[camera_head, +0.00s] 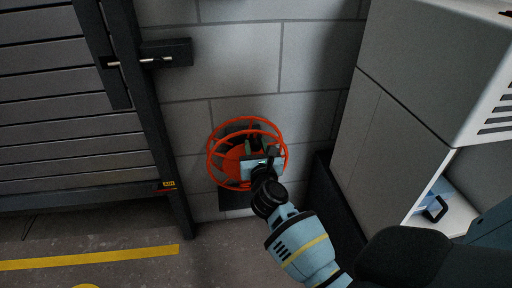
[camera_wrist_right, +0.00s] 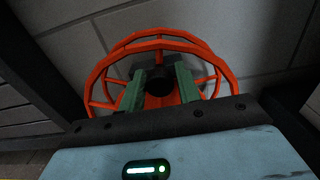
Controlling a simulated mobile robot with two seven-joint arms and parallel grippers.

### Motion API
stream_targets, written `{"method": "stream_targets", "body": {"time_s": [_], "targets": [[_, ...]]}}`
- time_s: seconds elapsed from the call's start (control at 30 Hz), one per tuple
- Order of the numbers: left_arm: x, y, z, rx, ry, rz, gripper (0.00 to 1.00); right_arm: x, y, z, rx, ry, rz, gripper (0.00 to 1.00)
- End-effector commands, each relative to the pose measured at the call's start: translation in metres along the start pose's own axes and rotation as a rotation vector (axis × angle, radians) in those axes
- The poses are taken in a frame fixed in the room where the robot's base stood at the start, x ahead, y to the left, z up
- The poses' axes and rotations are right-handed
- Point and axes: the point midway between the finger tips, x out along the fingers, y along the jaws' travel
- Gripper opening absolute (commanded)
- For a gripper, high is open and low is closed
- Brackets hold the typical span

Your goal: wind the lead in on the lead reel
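The lead reel (camera_head: 217,140) is an orange-red wire-rimmed drum low on the grey block wall. My right gripper (camera_head: 272,156) is in front of it, overlapping its right half. In the right wrist view, the reel's orange rims and spokes (camera_wrist_right: 103,62) fill the middle. The two green fingers of my right gripper (camera_wrist_right: 159,85) stand either side of a dark round knob (camera_wrist_right: 158,82). Whether they press on it or leave a small gap is unclear. I cannot make out the lead. My left gripper is not in view.
A slatted dark gate (camera_head: 70,120) with a latch (camera_head: 165,53) stands left of the reel. A grey cabinet (camera_head: 400,130) stands close on the right. A yellow line (camera_head: 90,257) crosses the floor at lower left, where the floor is clear.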

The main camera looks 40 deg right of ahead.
Motion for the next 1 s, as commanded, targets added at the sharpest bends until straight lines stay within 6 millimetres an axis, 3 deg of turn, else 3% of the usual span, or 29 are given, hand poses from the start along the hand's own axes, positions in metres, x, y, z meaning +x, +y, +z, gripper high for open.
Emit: {"method": "stream_targets", "body": {"time_s": [0.03, 0.23, 0.67, 1.0], "targets": [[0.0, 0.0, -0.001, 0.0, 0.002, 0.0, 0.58, 0.0, 0.0, 0.0, 0.0, 0.0, 0.0, 0.27], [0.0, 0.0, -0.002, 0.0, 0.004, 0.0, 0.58, 0.0, 0.0, 0.0, 0.0, 0.0, 0.0, 0.0], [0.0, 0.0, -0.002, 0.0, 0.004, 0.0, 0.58, -0.001, -0.005, -0.002, 0.047, 0.002, -0.001, 0.0], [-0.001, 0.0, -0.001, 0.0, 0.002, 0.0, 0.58, -0.001, -0.026, -0.011, 0.282, 0.003, -0.001, 0.0]]}}
